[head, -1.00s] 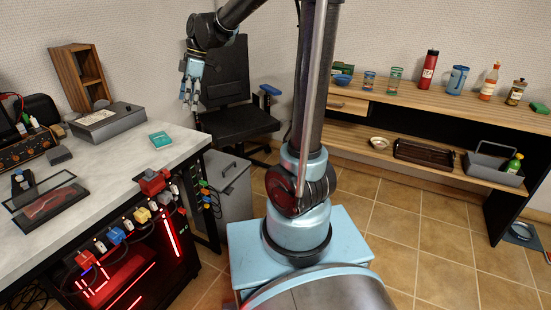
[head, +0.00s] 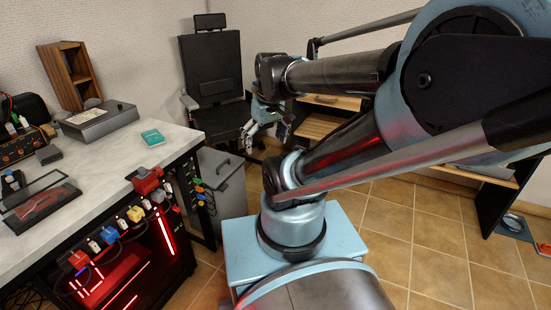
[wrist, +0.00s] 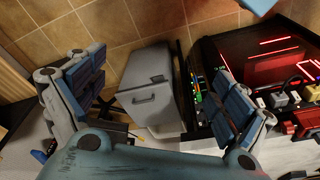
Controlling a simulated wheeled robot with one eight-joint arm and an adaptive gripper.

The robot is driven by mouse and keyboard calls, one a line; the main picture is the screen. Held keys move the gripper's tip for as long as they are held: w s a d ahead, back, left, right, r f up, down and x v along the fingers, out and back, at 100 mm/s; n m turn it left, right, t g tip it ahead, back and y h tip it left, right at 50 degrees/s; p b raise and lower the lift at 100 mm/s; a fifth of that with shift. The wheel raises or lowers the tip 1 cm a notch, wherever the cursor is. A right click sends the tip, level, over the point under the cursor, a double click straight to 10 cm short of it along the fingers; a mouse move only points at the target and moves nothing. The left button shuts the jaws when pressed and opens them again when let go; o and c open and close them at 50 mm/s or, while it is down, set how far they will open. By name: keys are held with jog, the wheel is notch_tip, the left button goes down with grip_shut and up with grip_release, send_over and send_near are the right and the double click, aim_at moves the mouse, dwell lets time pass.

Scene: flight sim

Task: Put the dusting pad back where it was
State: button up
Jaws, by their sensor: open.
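My gripper (head: 264,138) hangs in front of the chair, to the right of the desk, in the head view. Its two blue-padded fingers are spread in the wrist view (wrist: 150,78), with nothing between them. A small flat teal item (head: 152,137) lies on the desk near its back right edge, apart from my gripper. I cannot tell whether it is the dusting pad, and I make out no other pad. My arm hides most of the wooden shelf unit.
The pale desk (head: 105,165) carries a grey box (head: 100,120) and a wooden rack (head: 70,75). A grey cabinet (head: 225,180) stands beside it, also in the wrist view (wrist: 150,88). The black chair (head: 214,75) is behind. Tiled floor (head: 400,240) is open at right.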

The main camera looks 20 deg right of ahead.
jog(key=s+d+f+m, duration=0.2)
jog(key=s+f+m, duration=0.1)
jog(key=s+f, duration=0.1)
jog(key=shift+d+f+h, duration=0.2)
jog(key=shift+d+h, duration=0.2)
dwell(1.0)
